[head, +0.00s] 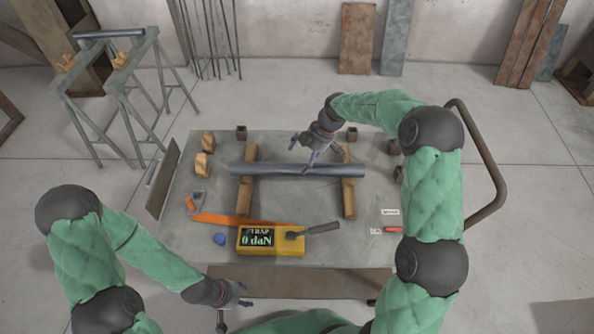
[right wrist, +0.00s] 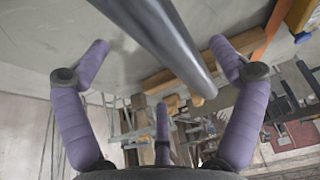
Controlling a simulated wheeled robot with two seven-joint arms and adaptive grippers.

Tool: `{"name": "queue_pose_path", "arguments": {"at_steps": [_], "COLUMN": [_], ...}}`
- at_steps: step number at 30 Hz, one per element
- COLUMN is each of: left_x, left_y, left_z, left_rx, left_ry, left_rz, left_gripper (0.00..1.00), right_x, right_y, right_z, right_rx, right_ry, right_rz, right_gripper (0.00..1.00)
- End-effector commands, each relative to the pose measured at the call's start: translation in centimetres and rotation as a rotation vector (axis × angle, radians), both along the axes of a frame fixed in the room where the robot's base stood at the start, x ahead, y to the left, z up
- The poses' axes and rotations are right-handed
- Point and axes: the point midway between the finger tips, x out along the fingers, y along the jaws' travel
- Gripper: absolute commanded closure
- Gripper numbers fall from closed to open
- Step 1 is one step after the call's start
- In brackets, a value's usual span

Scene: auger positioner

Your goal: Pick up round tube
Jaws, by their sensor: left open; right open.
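A grey round tube (head: 262,169) lies across two wooden bars on the work table, running left to right in the head view. My right gripper (head: 306,156) is over the right half of the tube, with its fingers close to it. In the right wrist view the tube (right wrist: 165,40) runs diagonally between the spread purple fingers of my right gripper (right wrist: 158,50); I see no finger closed on it. My left gripper (head: 232,312) is open and empty at the table's front left, away from the tube. Another grey tube (head: 108,33) rests on green sawhorses at the back left.
The wooden bars (head: 247,199) (head: 349,199) support the tube. A yellow strap box (head: 270,241), an orange strap (head: 228,219) and a dark-handled tool (head: 322,228) lie in front. Wooden blocks (head: 203,165) stand at left. A curved rail (head: 485,160) borders the right side.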

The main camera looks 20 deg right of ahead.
Motion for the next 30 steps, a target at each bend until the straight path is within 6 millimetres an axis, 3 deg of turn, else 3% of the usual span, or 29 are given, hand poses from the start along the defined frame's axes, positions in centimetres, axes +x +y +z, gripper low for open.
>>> {"name": "queue_pose_path", "arguments": {"at_steps": [12,20,28,29,30], "left_x": [0.0,0.0,0.0,0.0,0.0], "left_y": [0.0,0.0,0.0,0.0,0.0], "left_z": [-2.4,-2.3,-2.3,-2.3,-2.3], "left_rx": [0.0,0.0,0.0,0.0,0.0], "left_ry": [-0.001,-0.001,-0.001,-0.001,-0.001], "left_rz": [0.0,0.0,0.0,0.0,0.0], "left_gripper": [0.49,0.49,0.49,0.49,0.49], "right_x": [0.4,0.5,0.4,0.4,0.6], "right_y": [1.9,2.0,2.0,2.0,1.9], "right_z": [-4.5,-4.5,-4.5,-4.5,-4.3], "right_rx": [0.0,0.0,0.0,0.0,0.0], "right_ry": [0.001,-0.001,0.0,0.0,-0.007], "right_rz": [0.001,0.001,0.001,0.001,0.0], "right_gripper": [0.06,0.09,0.85,0.93,0.93]}}
